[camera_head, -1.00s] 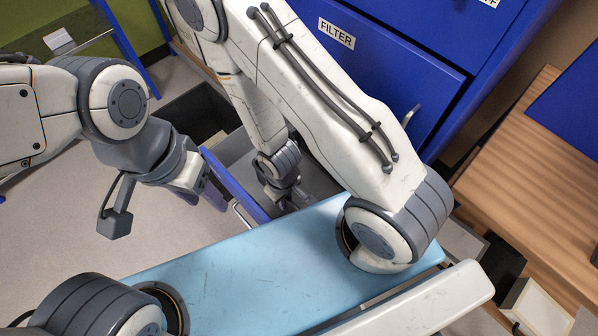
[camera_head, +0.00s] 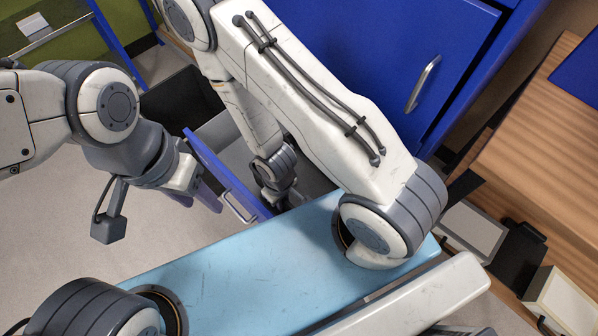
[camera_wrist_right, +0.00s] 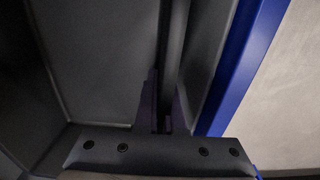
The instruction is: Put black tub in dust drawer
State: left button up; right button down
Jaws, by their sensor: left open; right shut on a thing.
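The open drawer (camera_head: 222,180) has a blue front with a metal handle and a grey inside. My right gripper (camera_head: 281,197) is down inside it, near the blue front. In the right wrist view its fingers (camera_wrist_right: 164,118) are shut on a thin dark upright wall, which appears to be the black tub (camera_wrist_right: 173,50). The rest of the tub is hard to tell from the dark drawer interior. The blue drawer edge (camera_wrist_right: 243,70) runs along the right of that view. My left gripper (camera_head: 206,196) is open and empty, outside the drawer front.
A dark open container (camera_head: 182,98) is left of the drawer. A blue cabinet (camera_head: 385,60) stands behind my right arm. A wooden surface (camera_head: 535,140) and pale boxes (camera_head: 472,230) are at right. The floor (camera_head: 170,225) left of the drawer is clear.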

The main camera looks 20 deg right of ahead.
jog(key=shift+f, duration=0.65)
jog(key=w+f+b, duration=0.1)
jog(key=b, duration=0.4)
jog(key=w+f+b, duration=0.1)
jog(key=w+b, duration=0.1)
jog(key=b, duration=0.3)
jog(key=shift+w+f+b, duration=0.15)
jog(key=shift+f+b, duration=0.05)
jog(key=shift+b, duration=0.2)
jog(key=w+b, duration=0.1)
jog(key=w+f+b, duration=0.1)
jog(key=shift+w+d, duration=0.1)
jog(key=shift+w, duration=0.3)
jog(key=w, duration=0.1)
jog(key=w+f, duration=0.1)
jog(key=w, duration=0.2)
jog(key=shift+d+f, duration=0.1)
jog(key=shift+f, duration=0.3)
jog(key=shift+w+f, duration=0.25)
jog(key=shift+w, duration=0.35)
pick_arm(q)
notch_tip(320, 180, down, 15)
jog(key=b, duration=0.1)
pick_arm(e)
jog(key=shift+w+d+f, duration=0.1)
jog(key=shift+w+f, duration=0.95)
jog(key=shift+w, duration=0.3)
pick_arm(q)
jog(key=shift+r, duration=0.15)
